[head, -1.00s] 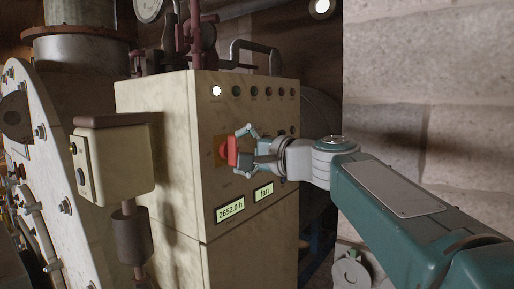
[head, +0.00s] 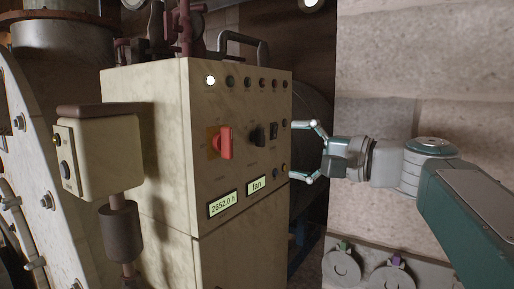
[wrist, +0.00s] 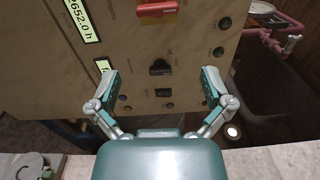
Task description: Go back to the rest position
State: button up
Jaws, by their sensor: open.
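My gripper (head: 312,152) is open and empty, to the right of the control cabinet (head: 150,165) in the head view. In the wrist view my gripper (wrist: 160,92) has its two fingers spread wide, with the cabinet panel in front of it. The red switch handle (head: 225,142) stands upright on an orange plate, apart from the gripper. It also shows at the top of the wrist view (wrist: 157,10). A black knob (head: 260,135) sits to its right. Two lit displays (head: 224,204) read "2652.0 h" and "fan".
A stone wall (head: 420,60) stands close on the right, behind my arm. A small beige box (head: 100,155) on a post is left of the cabinet. Round grey fittings (head: 341,266) sit low at right. Pipes (head: 185,30) rise above the cabinet. One white lamp (head: 210,80) is lit.

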jog(key=s+a+f+n+g+h, duration=0.15)
jog(key=s+f+h, duration=0.3)
jog(key=f, duration=0.65)
jog(key=s+a+f+n+g+h, duration=0.15)
jog(key=s+f+g+h, duration=0.35)
jog(key=f, duration=0.6)
jog(key=s+d+f+n+h, duration=0.2)
jog(key=s+d+f, duration=0.1)
jog(key=f, duration=0.3)
jog(key=s+d+f+n+h, duration=0.2)
jog(key=s+d+f+n, duration=0.1)
jog(key=s+f, duration=0.3)
jog(key=shift+d+t+h, duration=0.3)
jog(key=shift+t+h, duration=0.05)
jog(key=shift+a, duration=0.3)
jog(key=shift+d, duration=0.2)
jog(key=shift+c, duration=0.3)
